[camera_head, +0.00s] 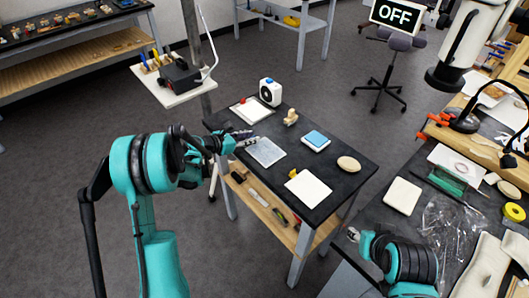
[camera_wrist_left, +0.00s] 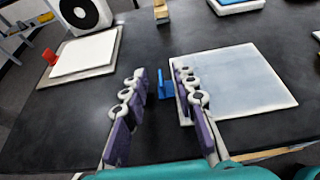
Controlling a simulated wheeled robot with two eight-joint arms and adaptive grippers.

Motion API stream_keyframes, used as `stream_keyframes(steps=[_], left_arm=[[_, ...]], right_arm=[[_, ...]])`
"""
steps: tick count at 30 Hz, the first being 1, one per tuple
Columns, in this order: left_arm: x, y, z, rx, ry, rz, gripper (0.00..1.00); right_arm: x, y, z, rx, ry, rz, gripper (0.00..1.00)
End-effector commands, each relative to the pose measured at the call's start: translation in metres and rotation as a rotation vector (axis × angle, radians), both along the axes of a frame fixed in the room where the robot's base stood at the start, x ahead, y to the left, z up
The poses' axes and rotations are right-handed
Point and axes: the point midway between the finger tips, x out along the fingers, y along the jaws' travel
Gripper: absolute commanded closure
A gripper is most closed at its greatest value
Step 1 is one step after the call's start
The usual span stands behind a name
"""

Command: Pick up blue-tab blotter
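The blue-tab blotter is a pale grey-white square pad (camera_head: 266,152) lying flat on the dark table, and it also shows in the left wrist view (camera_wrist_left: 240,82). Its upright blue tab (camera_wrist_left: 165,84) is on its left edge. My left gripper (camera_head: 240,138) is at that edge. In the left wrist view its two fingers (camera_wrist_left: 160,72) are apart, with the blue tab between them near the tips and a gap at the left finger. I cannot tell whether the right finger touches the tab. My right gripper (camera_head: 353,234) is low at the right, its fingers too small to read.
A white pad with a red tab (camera_wrist_left: 85,54) lies on a board at the left, near a white device with a black dial (camera_head: 270,92). A wooden stamp (camera_head: 291,117), a blue-topped block (camera_head: 316,140), an oval piece (camera_head: 348,163) and a cream pad (camera_head: 308,188) share the table.

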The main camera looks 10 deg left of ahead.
Motion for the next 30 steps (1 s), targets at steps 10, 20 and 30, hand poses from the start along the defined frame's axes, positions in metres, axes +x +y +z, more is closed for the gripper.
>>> stream_keyframes(steps=[10,20,30], left_arm=[[0.000,0.000,0.000,0.000,0.000,-0.001,1.00],[-0.001,0.000,0.009,0.000,0.000,-0.001,1.00],[0.003,-0.028,0.060,0.000,0.000,-0.007,1.00]], right_arm=[[0.000,0.000,0.000,0.000,0.000,0.000,0.60],[0.000,0.000,0.005,0.000,0.000,0.000,0.60],[0.000,0.000,0.031,0.000,0.000,0.000,0.60]])
